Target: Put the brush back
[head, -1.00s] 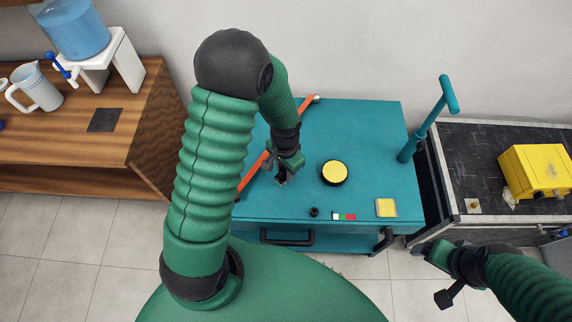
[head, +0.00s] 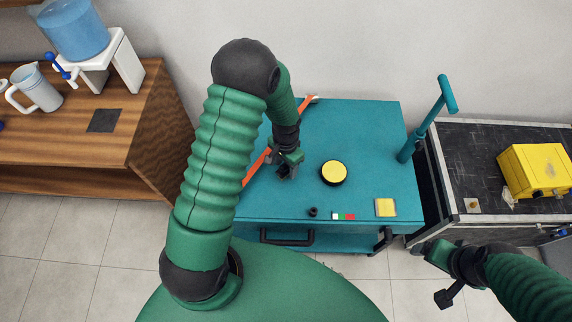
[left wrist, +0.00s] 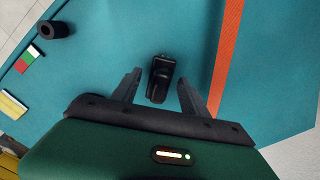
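I cannot surely pick out a brush. A small black object (left wrist: 161,80) lies on the teal cart top (head: 360,130), between my left gripper's fingers in the left wrist view; whether it is the brush I cannot tell. My left gripper (head: 285,172) is low over the cart, left of a round yellow-and-black item (head: 334,173). In the left wrist view its two fingers (left wrist: 159,76) are spread, one on each side of the black object, with gaps. In the head view that object is not clear against the gripper. My right gripper (head: 438,255) is right of the cart's front; its fingers are unclear.
A long orange bar (head: 258,167) lies left of the gripper, partly behind my arm. A black ring (head: 313,212), a striped block (head: 343,216) and a yellow square (head: 386,207) line the front edge. A teal handle (head: 432,122) rises on the right.

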